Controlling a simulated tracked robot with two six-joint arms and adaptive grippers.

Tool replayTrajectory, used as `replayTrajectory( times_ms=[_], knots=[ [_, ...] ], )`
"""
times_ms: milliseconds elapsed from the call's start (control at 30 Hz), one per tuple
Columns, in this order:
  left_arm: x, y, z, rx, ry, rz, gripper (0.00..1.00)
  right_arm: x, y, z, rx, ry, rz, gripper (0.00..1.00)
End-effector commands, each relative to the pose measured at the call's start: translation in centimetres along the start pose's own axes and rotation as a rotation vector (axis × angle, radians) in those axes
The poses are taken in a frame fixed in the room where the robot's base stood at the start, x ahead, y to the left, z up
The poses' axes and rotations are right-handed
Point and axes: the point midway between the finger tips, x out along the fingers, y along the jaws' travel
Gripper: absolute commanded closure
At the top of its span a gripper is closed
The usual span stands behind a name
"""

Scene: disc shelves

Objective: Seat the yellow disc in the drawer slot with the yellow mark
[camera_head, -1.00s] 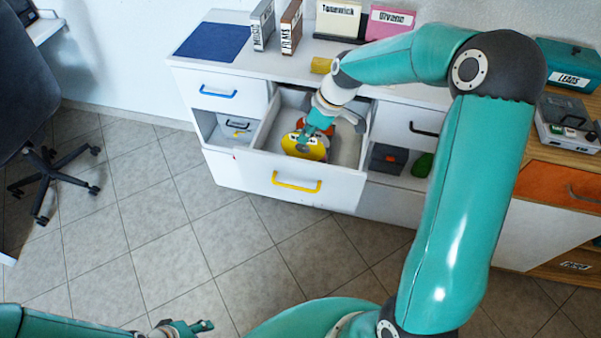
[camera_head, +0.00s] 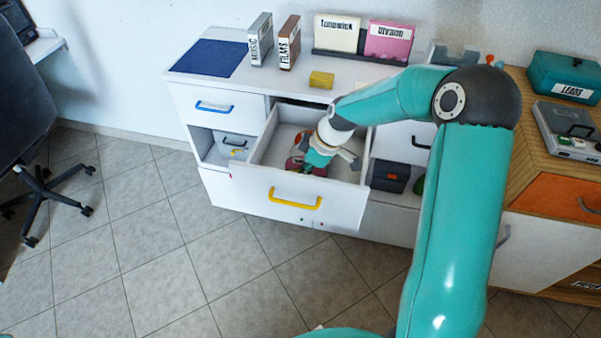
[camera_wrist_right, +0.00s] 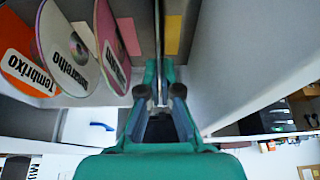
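The open drawer (camera_head: 262,190) with the yellow handle shows in the head view. My right gripper (camera_head: 312,165) reaches down into it beside a red-pink disc (camera_head: 294,164). A yellow mark (camera_wrist_right: 173,35) lies right of that piece. No clear yellow disc face shows. My left gripper is out of view.
The drawer wall (camera_wrist_right: 245,65) rises close on the right in the wrist view. The cabinet top holds a blue mat (camera_head: 210,58), upright boxes (camera_head: 289,42) and a yellow block (camera_head: 321,80). A dark box (camera_head: 389,174) sits on the shelf right of the drawer.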

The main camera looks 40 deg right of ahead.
Motion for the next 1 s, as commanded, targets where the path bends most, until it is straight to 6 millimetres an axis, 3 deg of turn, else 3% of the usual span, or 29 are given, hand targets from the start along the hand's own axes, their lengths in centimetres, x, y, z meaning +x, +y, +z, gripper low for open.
replayTrajectory(
  times_ms=[33,200,667,1000],
  knots=[
    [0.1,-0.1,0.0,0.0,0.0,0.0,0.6,0.1,0.0,0.0,-0.001,0.0,0.0,0.95],
    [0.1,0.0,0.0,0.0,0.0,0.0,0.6,0.1,0.0,0.0,-0.001,0.0,0.0,0.69],
    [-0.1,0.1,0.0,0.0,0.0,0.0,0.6,-0.9,0.0,-0.1,-0.002,0.001,0.001,0.69],
    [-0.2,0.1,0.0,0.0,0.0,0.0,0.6,-7.2,0.1,-0.2,-0.002,0.002,0.005,0.69]
  ],
)
